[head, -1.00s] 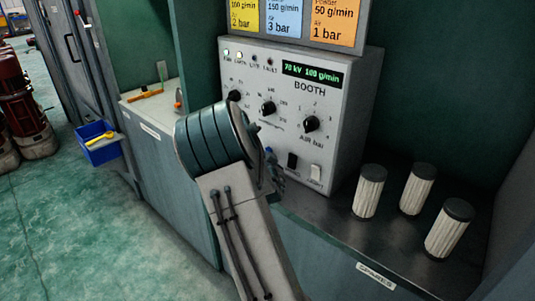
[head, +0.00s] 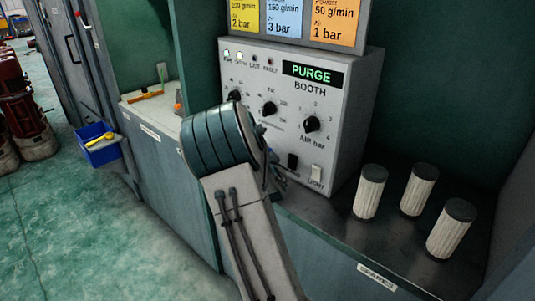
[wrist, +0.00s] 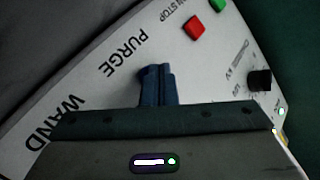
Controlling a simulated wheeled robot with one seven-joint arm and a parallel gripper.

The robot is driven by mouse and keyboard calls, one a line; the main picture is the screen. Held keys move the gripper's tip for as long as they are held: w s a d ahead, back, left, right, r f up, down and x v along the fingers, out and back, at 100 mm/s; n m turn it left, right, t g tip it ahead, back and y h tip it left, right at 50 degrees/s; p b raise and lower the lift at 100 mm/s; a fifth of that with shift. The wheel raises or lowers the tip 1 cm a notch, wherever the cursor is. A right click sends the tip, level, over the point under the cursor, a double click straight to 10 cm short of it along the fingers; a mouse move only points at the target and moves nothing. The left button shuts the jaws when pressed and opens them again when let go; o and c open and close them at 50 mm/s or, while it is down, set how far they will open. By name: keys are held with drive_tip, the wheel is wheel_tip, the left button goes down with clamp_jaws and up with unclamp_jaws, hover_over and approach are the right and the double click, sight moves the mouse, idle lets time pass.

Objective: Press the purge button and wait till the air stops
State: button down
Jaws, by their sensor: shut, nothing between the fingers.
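The grey booth control box (head: 345,70) stands on the counter, its display (head: 313,72) reading PURGE in green. In the wrist view my gripper (wrist: 157,72) is shut and empty, its blue fingertips at the panel beside the PURGE label (wrist: 125,52). The purge button itself does not show; the fingers cover the spot next to the label. Whether the tips touch it I cannot tell. In the head view my arm hides most of my gripper and the lower left of the panel.
A red button (wrist: 195,27) and a green button (wrist: 217,4) sit near the fingers in the wrist view. Black knobs (head: 311,124) and a white light switch (head: 316,173) are on the panel. Several ribbed filters stand right, including this one (head: 369,192).

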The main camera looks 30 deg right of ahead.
idle(0.3)
drive_tip(key=shift+s+a+b, duration=0.3)
drive_tip(key=shift+a+b, duration=0.05)
drive_tip(key=shift+a, duration=0.4)
drive_tip(key=shift+a, duration=0.1)
drive_tip(key=shift+s+a+b, duration=0.2)
drive_tip(key=shift+s+a, duration=0.1)
drive_tip(key=shift+a, duration=0.45)
drive_tip(key=shift+s+a+b, duration=0.15)
drive_tip(key=shift+s+a, duration=0.1)
drive_tip(key=shift+a, duration=0.55)
drive_tip(key=shift+s+a+b, duration=0.2)
drive_tip(key=shift+s+a, duration=0.1)
drive_tip(key=shift+a, duration=0.45)
drive_tip(key=shift+r, duration=0.1)
